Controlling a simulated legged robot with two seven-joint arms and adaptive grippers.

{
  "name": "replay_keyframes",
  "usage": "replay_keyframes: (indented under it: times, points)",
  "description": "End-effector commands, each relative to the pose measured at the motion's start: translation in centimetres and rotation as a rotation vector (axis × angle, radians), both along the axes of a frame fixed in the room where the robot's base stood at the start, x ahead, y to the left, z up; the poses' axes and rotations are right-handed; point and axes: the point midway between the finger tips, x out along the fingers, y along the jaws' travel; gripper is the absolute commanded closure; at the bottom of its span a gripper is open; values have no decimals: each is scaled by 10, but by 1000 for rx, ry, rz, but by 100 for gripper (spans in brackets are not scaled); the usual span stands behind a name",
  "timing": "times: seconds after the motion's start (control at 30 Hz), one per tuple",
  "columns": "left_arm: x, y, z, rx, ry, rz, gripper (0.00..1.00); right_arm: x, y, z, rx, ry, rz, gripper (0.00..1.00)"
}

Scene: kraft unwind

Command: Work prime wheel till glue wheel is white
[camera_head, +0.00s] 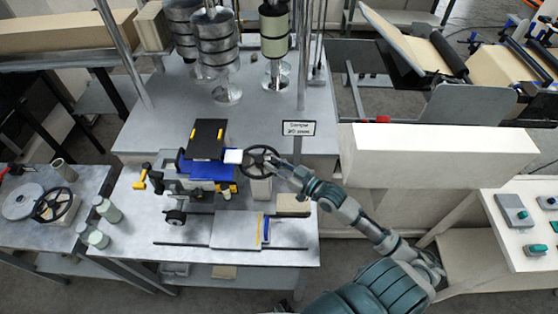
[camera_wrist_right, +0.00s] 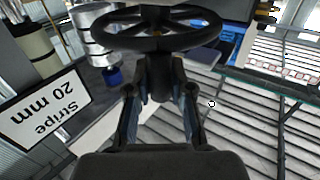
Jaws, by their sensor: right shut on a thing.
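A black spoked handwheel (camera_head: 258,161), which I take as the prime wheel, stands on a pale block at the right of the blue and black machine (camera_head: 206,165). My right gripper (camera_head: 275,168) is at the handwheel's right side. In the right wrist view the handwheel (camera_wrist_right: 168,28) spans the top, and my right gripper (camera_wrist_right: 160,85) is shut on its dark part, between both fingers. A small dark wheel (camera_head: 175,217) with a grey hub sits at the machine's lower front; it may be the glue wheel, and I see no white on it. My left gripper is out of view.
A sign reading "Stripe 20 mm" (camera_wrist_right: 45,108) stands close to the right gripper. A second handwheel (camera_head: 66,205) and several jars (camera_head: 106,209) are on the left table. A large pale beam (camera_head: 440,155) lies right of the handwheel, above my forearm. Steel rollers (camera_head: 216,45) stand behind.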

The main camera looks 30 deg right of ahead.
Motion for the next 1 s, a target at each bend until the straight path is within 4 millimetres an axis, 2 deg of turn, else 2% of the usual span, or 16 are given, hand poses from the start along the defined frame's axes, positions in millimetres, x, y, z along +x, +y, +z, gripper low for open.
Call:
replay_keyframes:
  times: [0.43, 0.47, 0.53, 0.87, 1.0]
  points:
    - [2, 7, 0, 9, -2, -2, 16, -2, 0, -5, 6, 12, 10, 100]
    - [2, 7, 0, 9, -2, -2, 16, -2, -1, -5, 6, 12, 10, 71]
    - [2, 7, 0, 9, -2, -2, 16, -2, -2, -5, 7, 10, 9, 54]
    - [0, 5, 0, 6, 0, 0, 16, -2, -5, -4, 8, 7, 8, 53]
    - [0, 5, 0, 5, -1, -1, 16, -12, -8, -6, 5, 11, 7, 53]
